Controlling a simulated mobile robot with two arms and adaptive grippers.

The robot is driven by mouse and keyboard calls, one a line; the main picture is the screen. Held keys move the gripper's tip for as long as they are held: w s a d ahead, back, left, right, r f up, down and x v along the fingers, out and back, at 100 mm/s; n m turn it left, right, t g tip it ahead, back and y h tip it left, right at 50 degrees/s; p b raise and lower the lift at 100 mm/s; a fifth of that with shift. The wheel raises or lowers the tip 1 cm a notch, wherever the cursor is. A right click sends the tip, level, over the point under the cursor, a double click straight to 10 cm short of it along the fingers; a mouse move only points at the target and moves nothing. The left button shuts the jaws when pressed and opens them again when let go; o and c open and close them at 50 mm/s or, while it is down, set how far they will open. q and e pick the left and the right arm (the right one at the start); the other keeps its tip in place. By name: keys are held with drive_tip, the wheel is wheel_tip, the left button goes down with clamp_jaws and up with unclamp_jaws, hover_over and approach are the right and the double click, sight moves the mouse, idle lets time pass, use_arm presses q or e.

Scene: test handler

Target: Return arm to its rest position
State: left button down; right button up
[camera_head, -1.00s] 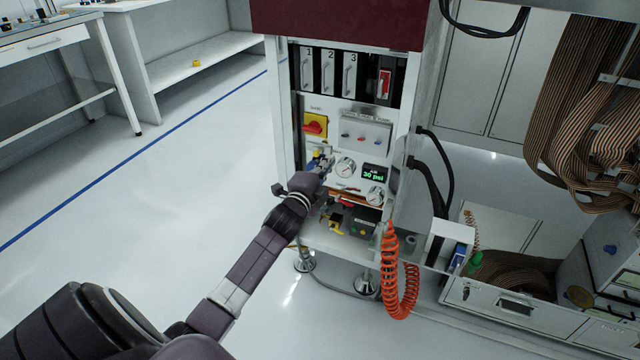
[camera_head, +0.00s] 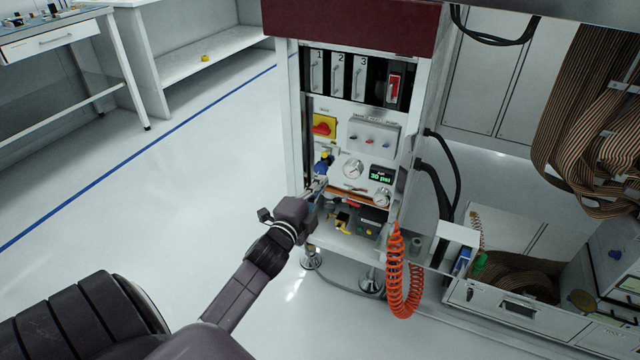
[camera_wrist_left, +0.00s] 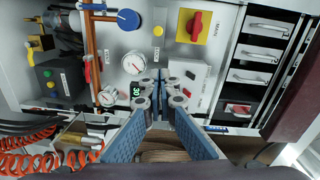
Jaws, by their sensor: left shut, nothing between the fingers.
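My left arm (camera_head: 235,298) reaches in from the lower left of the head view toward the front of the test handler (camera_head: 345,115). My left gripper (camera_head: 320,184) is just in front of the panel, near the blue knob (camera_head: 323,163). In the left wrist view my left gripper (camera_wrist_left: 160,78) has its fingertips together with nothing between them. The panel behind it shows the blue knob (camera_wrist_left: 128,19), the red-and-yellow switch (camera_wrist_left: 194,26) and a gauge (camera_wrist_left: 134,62). The fingers cover part of the panel. My right gripper does not show.
An orange coiled hose (camera_head: 402,280) hangs right of the handler's front. A ribbon-cable bundle (camera_head: 590,120) hangs at the far right. An open drawer (camera_head: 515,309) stands at the lower right. A workbench (camera_head: 50,40) is at the upper left, with clear floor (camera_head: 150,190) between.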

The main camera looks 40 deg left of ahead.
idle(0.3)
